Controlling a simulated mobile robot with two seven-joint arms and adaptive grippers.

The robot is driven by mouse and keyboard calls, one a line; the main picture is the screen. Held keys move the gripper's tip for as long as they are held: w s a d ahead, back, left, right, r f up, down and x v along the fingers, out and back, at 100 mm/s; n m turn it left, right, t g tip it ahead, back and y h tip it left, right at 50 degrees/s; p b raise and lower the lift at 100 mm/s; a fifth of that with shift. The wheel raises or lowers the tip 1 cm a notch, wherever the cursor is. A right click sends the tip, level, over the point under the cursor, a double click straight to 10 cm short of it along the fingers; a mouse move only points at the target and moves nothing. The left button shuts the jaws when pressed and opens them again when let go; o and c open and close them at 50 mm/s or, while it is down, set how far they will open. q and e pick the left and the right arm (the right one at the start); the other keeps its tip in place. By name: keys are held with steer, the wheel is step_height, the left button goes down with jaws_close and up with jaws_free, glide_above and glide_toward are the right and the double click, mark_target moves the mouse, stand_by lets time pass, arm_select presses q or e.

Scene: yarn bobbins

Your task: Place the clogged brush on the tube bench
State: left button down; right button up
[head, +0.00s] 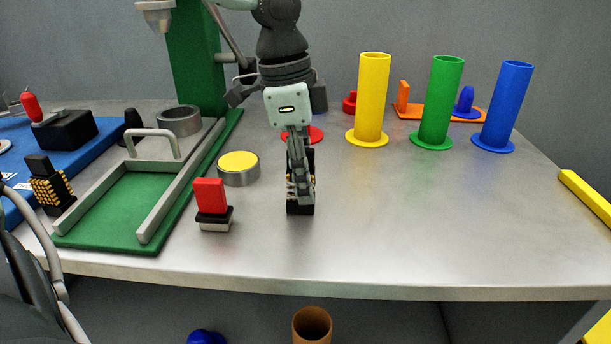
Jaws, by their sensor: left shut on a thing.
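My left gripper (300,190) comes down from the top middle and is shut on a dark brush (300,209), with pale fibres showing at its sides. The fingers hide much of the brush. It is upright, at or just above the grey metal bench top (420,220); I cannot tell whether it touches. Yellow (373,100), green (440,103) and blue (503,107) upright tubes on round bases stand at the bench's back right. Another black brush with yellow bristles (50,186) is at the left. My right gripper is not in view.
A green tray with a grey frame (125,215), a yellow-topped tin (239,168) and a red-handled block (213,203) lie left of the gripper. A red disc (316,134) is behind it. An orange board (408,112) is at the back. Bench to the right is clear.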

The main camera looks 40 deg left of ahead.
arm_select(q)
steer(key=c, duration=1.1)
jaws_free()
steer(key=shift+f, duration=0.1)
steer(key=shift+c, duration=0.2)
steer(key=r, duration=0.4)
steer(key=a+r, duration=0.1)
steer(key=r, duration=0.3)
steer(key=s+r, duration=0.1)
steer(key=r, duration=0.3)
steer(key=shift+a, duration=0.25)
